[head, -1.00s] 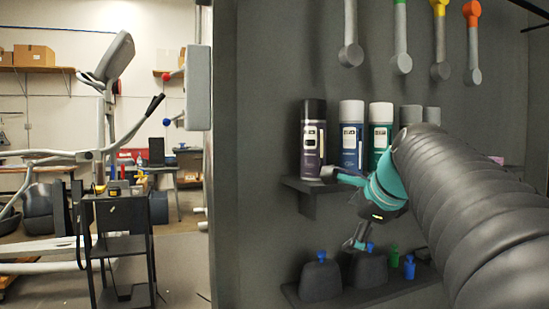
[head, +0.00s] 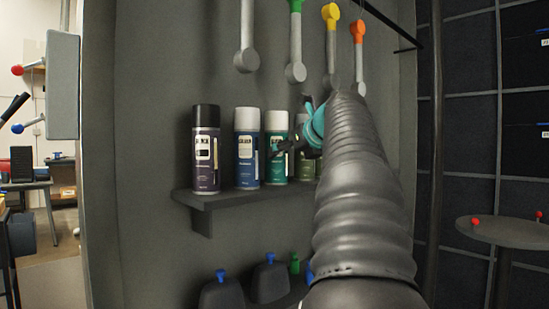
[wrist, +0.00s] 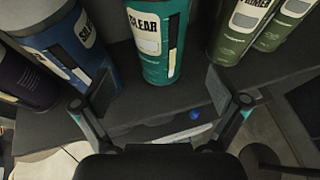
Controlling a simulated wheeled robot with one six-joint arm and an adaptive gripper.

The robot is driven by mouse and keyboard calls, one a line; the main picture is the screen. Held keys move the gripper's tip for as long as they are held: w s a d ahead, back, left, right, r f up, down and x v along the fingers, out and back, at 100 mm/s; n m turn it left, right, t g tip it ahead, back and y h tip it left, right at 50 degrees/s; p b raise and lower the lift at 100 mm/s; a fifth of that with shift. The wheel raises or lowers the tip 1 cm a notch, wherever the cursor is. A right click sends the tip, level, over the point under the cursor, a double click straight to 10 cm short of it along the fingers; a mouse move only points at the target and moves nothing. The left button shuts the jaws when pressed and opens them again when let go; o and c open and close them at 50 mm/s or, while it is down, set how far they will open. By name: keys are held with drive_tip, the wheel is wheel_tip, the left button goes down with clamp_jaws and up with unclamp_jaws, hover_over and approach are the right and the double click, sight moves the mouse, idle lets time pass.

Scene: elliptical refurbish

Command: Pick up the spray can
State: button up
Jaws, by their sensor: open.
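Several spray cans stand upright in a row on a dark wall shelf (head: 230,198). From the left they are a purple can with a black cap (head: 206,160), a blue can with a white cap (head: 247,158), a teal-green can with a white cap (head: 276,157) and olive cans partly hidden by my arm. My gripper (head: 296,128) is open and empty in front of the green and olive cans. In the wrist view its fingers (wrist: 160,92) are spread wide, with the teal can (wrist: 160,45) ahead between them and apart from both. The blue can (wrist: 65,40) is left, the olive can (wrist: 238,30) right.
Dark bottles with blue tops (head: 270,280) stand on a lower shelf. Handled tools with coloured ends (head: 332,45) hang above the cans. A round table (head: 505,232) stands at the right. The blue can is close to the left finger.

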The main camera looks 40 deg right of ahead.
sight(283, 132)
drive_tip(key=shift+x, duration=3.95)
drive_tip(key=c, duration=1.4)
drive_tip(key=shift+r, duration=0.1)
drive_tip(key=shift+s+r, duration=0.25)
drive_tip(key=shift+r, duration=0.25)
wheel_tip(283, 132, up, 3)
drive_tip(key=shift+f+p, duration=0.25)
drive_tip(key=shift+p, duration=0.7)
drive_tip(key=shift+r, duration=1.6)
drive_tip(key=shift+s+r, duration=0.1)
drive_tip(key=shift+r, duration=0.05)
drive_tip(key=s, duration=0.6)
drive_tip(key=s+d+b, duration=0.1)
drive_tip(key=s, duration=0.6)
drive_tip(key=s+b, duration=0.1)
drive_tip(key=s, duration=0.5)
drive_tip(key=shift+s+d, duration=0.2)
drive_tip(key=shift+d, duration=0.05)
